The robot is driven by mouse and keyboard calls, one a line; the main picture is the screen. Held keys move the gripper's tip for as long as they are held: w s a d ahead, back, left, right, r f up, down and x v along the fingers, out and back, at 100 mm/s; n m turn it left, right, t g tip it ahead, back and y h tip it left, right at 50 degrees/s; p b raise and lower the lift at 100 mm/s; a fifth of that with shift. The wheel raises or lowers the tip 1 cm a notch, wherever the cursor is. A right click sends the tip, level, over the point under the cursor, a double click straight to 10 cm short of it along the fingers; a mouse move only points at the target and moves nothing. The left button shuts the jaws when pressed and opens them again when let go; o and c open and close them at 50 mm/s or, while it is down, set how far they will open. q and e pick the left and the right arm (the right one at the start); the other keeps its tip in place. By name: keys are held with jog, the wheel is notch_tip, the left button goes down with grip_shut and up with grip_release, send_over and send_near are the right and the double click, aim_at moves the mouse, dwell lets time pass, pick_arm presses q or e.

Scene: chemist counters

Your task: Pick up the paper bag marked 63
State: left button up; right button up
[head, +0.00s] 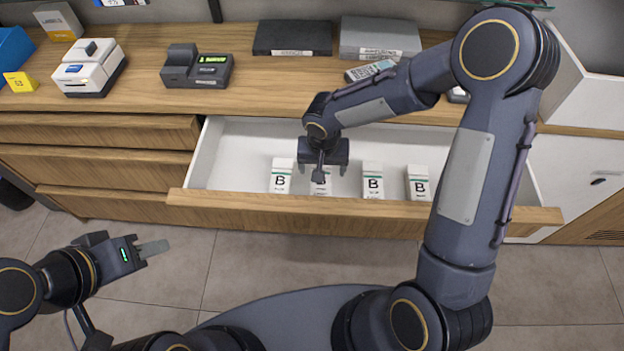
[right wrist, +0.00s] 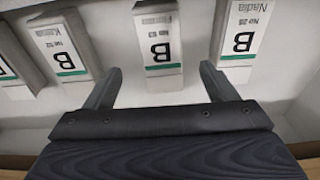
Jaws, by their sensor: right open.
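Several white paper bags with a green stripe and a large B stand in a row in the open drawer (head: 365,209). The bag that seems to read 63 (right wrist: 158,42) is in the middle of the right wrist view, upside down there; its small print is hard to read. In the head view, this bag (head: 320,187) is partly hidden by my right gripper (head: 322,172). The right gripper is open and empty, its fingers (right wrist: 161,72) pointing towards this bag from either side. My left gripper (head: 152,249) is low at the left, away from the drawer; its opening is unclear.
Neighbouring bags, one marked Nadia (right wrist: 240,35) and one marked Kasia (right wrist: 62,48), stand on either side with gaps. The drawer front (head: 290,205) is a raised edge. A card terminal (head: 197,70) and a printer (head: 88,68) are on the counter (head: 140,95).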

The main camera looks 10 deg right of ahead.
jog(key=f, duration=0.4)
jog(key=w+f, duration=0.1)
jog(key=f, duration=0.2)
jog(key=shift+p, duration=0.3)
jog(key=shift+c, duration=0.5)
jog(key=c, duration=1.1)
